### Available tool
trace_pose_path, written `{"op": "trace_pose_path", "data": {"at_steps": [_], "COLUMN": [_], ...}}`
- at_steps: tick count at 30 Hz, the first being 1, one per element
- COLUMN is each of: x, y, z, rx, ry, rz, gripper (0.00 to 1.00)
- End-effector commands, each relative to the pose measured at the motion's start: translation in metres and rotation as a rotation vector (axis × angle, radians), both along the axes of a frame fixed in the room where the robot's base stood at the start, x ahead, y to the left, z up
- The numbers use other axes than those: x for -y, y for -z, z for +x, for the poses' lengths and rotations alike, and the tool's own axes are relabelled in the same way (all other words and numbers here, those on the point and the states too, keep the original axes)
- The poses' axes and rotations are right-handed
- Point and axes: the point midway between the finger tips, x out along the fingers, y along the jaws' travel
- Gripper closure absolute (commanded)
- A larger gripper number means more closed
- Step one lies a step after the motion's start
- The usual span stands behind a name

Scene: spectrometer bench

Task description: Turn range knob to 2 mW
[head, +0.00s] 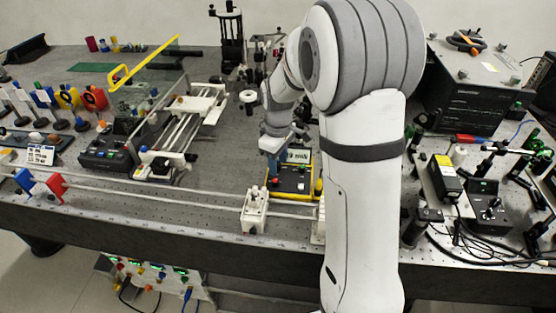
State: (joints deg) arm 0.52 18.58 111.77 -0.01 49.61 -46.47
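A dark meter box with yellow edges (290,181) lies on the bench near the middle. A pale display (298,156) stands at its back, and a few small coloured controls show on its dark face. I cannot make out the range knob or its markings at this size. My gripper (272,151) is just over the back left part of the meter, pointing down. Its blue end covers part of the box. Whether it touches a knob, or is open or shut, is too small to tell.
A white mount (255,211) stands close in front of the meter on a long rail (190,192). A dark control box (105,155) and a slide assembly (195,108) are to the left. A black instrument (470,90) and cabled devices (490,205) are on the right.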

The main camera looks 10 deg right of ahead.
Motion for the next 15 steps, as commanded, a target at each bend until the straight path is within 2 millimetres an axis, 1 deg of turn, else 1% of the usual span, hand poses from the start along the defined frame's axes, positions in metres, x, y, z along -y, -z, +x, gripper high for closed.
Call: {"op": "trace_pose_path", "data": {"at_steps": [4,7,15], "x": [0.0,0.0,0.0], "y": [-0.001,-0.008,-0.053], "z": [0.0,0.0,0.001], "rx": [0.0,0.001,0.004], "ry": [0.0,0.0,0.0], "rz": [0.0,0.0,0.0], "gripper": [0.61,0.61,0.61]}}
